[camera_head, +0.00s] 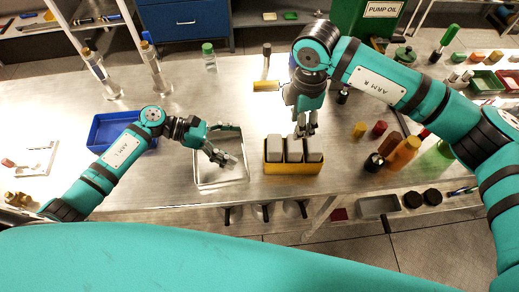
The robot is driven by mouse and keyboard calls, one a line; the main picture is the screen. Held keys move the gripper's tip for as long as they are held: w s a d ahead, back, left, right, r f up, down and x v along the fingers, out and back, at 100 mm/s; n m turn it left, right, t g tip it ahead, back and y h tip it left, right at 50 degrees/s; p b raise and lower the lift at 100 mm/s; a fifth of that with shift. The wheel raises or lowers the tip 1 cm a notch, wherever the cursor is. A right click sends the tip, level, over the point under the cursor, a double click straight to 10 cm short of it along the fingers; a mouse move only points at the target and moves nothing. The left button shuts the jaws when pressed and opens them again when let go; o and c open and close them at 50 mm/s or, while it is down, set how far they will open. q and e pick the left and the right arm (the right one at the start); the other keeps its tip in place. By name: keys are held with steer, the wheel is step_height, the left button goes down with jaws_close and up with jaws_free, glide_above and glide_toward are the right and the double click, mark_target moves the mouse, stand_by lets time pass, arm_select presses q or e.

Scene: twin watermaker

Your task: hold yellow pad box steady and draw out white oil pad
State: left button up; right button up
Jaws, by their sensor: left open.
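The yellow pad box (293,170) stands near the front edge of the metal bench. Several upright pale grey-white pads (275,148) fill it side by side. My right gripper (305,130) points down just above the back of the box, over the middle and right pads. Whether its fingers are apart or touch a pad is unclear at this size. My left gripper (229,162) is open and empty, to the left of the box and apart from it, over a shallow metal tray (204,184).
A blue tray (97,132) lies to the left, partly behind my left arm. Orange (402,153) and green (437,158) bottles and small capped jars crowd the bench right of the box. A green-capped bottle (209,60) stands farther back.

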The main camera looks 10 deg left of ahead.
mark_target(295, 144)
arm_select(q)
steer(key=x, duration=0.8)
steer(key=shift+d+f, duration=0.1)
steer(key=shift+d, duration=0.05)
steer(key=c, duration=1)
steer(key=shift+c, duration=0.6)
arm_select(e)
steer(key=shift+o, duration=0.6)
steer(key=o, duration=0.7)
steer(key=r+m, duration=0.1)
steer(key=m, duration=0.1)
steer(key=shift+w+r+m, duration=0.1)
steer(key=shift+r+m, duration=0.1)
steer(key=shift+m, duration=0.1)
steer(key=shift+c, duration=0.2)
steer(key=shift+o, duration=1.1)
steer(key=shift+f, duration=0.1)
steer(key=shift+o, duration=0.4)
step_height(295, 144, down, 12)
steer(key=shift+w+r, duration=0.1)
steer(key=shift+r, duration=0.15)
